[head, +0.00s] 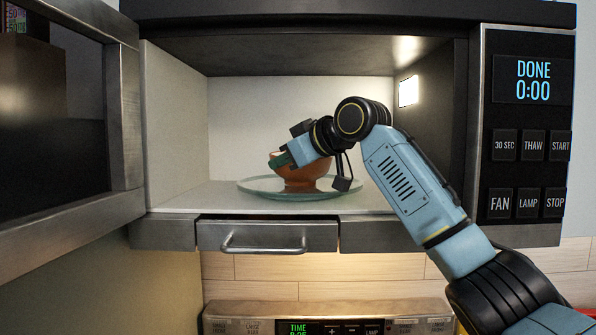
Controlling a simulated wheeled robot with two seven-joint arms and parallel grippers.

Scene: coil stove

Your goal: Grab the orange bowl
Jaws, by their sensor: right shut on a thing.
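The orange bowl (302,181) stands upright on the round glass turntable plate (260,188) inside the open microwave. My right gripper (281,160) reaches in from the right and is shut on the bowl's left rim. The gripper and wrist cover part of the bowl's top, so its inside is mostly hidden. My left gripper does not show in the head view.
The microwave door (125,120) stands open on the left. The control panel (530,120) on the right reads DONE 0:00. A handle (263,247) sits below the opening, and a stove panel (330,326) shows at the bottom. The cavity's left side is clear.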

